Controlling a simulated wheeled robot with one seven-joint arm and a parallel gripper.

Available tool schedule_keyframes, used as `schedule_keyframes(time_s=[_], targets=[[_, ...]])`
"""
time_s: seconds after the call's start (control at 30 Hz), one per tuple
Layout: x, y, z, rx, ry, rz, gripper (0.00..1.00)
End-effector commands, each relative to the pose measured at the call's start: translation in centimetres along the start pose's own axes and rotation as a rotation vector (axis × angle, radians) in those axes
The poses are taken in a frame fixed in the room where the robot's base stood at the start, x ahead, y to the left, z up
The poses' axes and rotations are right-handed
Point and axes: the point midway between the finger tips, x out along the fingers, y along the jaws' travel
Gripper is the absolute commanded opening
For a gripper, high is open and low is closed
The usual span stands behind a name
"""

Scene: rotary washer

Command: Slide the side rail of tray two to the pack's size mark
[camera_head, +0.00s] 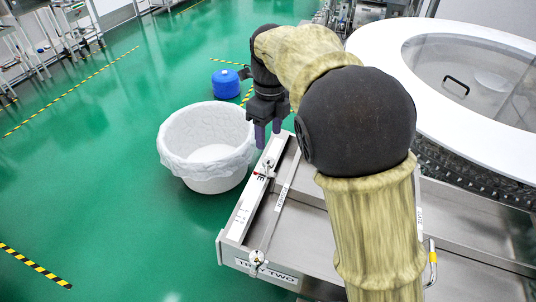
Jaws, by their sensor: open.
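Tray two (228,249) is a metal tray with a "TRAY TWO" label (266,271) on its front edge. Its side rail (272,220) is a thin bar with a small label, running lengthwise near the tray's left side. A metal knob (257,259) sits at the rail's near end and another fitting (267,168) near the far end. A white marked strip (245,208) lies along the left edge, with a small red mark (257,175) near its far end. My gripper (268,139) points down, open, near the tray's far-left corner, close to the far fitting. Contact cannot be told.
A white lined bin (207,133) stands on the floor left of the tray, with a blue container (226,84) behind it. A large round washer with a white rim (390,45) is at right. My arm hides much of the tray's middle. Green floor at left is clear.

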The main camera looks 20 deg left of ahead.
Motion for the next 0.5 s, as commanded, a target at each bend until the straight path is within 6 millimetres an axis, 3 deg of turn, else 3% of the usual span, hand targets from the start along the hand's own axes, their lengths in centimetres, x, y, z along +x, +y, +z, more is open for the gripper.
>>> schedule_keyframes(time_s=[0.3,0.5], targets=[[5.5,0.1,-0.1,-0.001,0.004,0.002,0.52],[8.0,0.0,-0.1,0.001,0.000,0.001,0.52]])
